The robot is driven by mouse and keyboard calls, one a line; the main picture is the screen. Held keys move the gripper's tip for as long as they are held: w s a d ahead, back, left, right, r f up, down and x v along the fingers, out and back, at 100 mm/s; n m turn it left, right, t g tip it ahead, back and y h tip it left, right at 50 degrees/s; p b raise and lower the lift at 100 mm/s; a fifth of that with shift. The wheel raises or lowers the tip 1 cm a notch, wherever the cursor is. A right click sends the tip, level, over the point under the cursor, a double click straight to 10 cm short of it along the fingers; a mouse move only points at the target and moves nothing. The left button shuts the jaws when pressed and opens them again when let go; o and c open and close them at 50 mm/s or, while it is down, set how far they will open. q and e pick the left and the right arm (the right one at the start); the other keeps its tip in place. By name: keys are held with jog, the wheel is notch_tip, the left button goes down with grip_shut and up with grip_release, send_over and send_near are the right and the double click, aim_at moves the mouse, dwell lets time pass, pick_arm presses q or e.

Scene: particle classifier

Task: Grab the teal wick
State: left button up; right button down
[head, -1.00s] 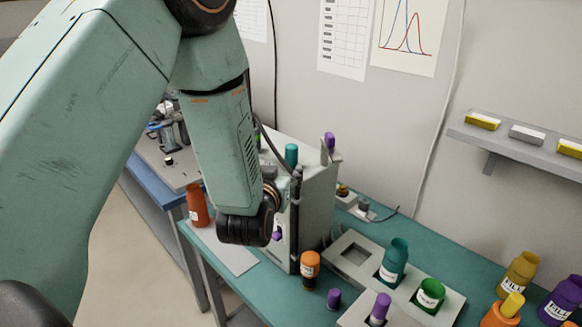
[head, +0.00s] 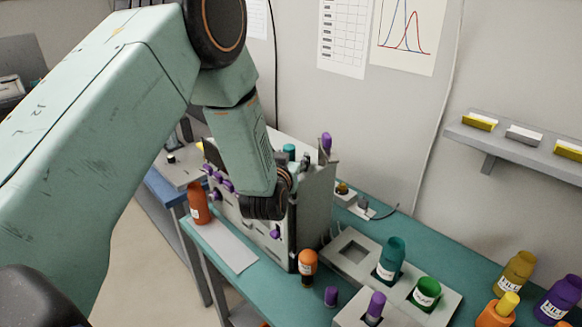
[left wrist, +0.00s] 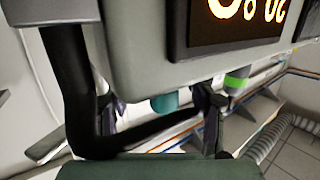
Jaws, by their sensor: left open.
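The teal wick (head: 289,150) is a short teal cylinder at the top of the grey machine (head: 315,210), partly hidden behind my left arm in the head view. In the left wrist view the teal wick (left wrist: 164,103) shows between the two dark fingers of my left gripper (left wrist: 160,108). The gripper is open; whether a finger touches the wick cannot be told. In the head view the fingers are mostly hidden by the wrist at the machine's top. My right gripper is not in view.
A purple-topped piece (head: 326,142) stands at the machine's right top edge. A green-banded piece (left wrist: 237,82) is near the right finger. Purple knobs (head: 275,234) stick out of the machine's front. Bottles, including a teal one (head: 391,258), stand at right.

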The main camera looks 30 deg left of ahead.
pick_arm(q)
jog(key=shift+w+a+f, duration=0.1)
jog(key=shift+a, duration=0.4)
jog(key=shift+w+d, duration=0.1)
jog(key=shift+d, duration=0.35)
jog(key=c, duration=0.5)
jog(key=shift+a, duration=0.3)
jog(key=c, duration=0.5)
jog(key=shift+c, duration=0.6)
jog(key=shift+d, duration=0.15)
grip_shut()
